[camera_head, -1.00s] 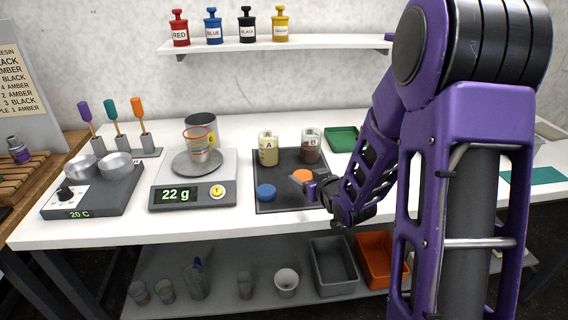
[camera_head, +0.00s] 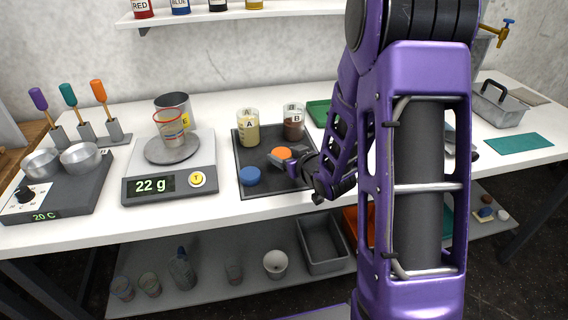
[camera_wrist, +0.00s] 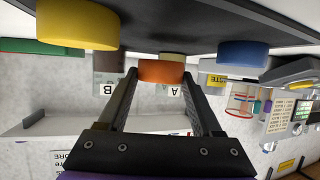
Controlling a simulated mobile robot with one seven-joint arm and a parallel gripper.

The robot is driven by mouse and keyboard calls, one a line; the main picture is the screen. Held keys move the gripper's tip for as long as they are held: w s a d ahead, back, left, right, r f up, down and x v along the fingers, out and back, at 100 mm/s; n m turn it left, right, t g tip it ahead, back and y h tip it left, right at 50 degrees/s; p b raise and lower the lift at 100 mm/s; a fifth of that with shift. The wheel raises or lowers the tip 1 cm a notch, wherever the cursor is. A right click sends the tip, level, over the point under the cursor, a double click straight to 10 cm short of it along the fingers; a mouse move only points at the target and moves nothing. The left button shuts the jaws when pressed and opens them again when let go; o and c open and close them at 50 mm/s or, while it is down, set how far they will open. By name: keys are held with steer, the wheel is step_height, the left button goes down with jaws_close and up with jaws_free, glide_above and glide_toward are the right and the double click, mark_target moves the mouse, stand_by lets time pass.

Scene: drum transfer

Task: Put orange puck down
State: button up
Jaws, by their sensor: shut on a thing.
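The orange puck (camera_head: 281,153) is between the fingertips of my gripper (camera_head: 283,160), over the dark tray (camera_head: 262,188). The wrist view, which is upside down, shows the orange puck (camera_wrist: 161,72) pinched by both fingers. Whether its underside touches the tray I cannot tell. A blue puck (camera_head: 250,175) sits on the tray at the front left, apart from the gripper; it also shows in the wrist view (camera_wrist: 243,54). A yellow puck (camera_wrist: 77,25) is on the tray in the wrist view; my gripper and arm hide it in the head view.
Jar A (camera_head: 248,130) and jar B (camera_head: 293,123) stand at the tray's back. A scale (camera_head: 168,182) reading 22 g, with a red-rimmed cup (camera_head: 170,128), stands left. A green tray (camera_head: 319,112) lies behind right. Shelves are above and below the white bench (camera_head: 90,234).

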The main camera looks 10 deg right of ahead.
steer(key=shift+f, duration=1.25)
steer(key=shift+f+b, duration=0.2)
steer(key=shift+b, duration=0.1)
steer(key=o, duration=1.5)
steer(key=shift+r, duration=0.1)
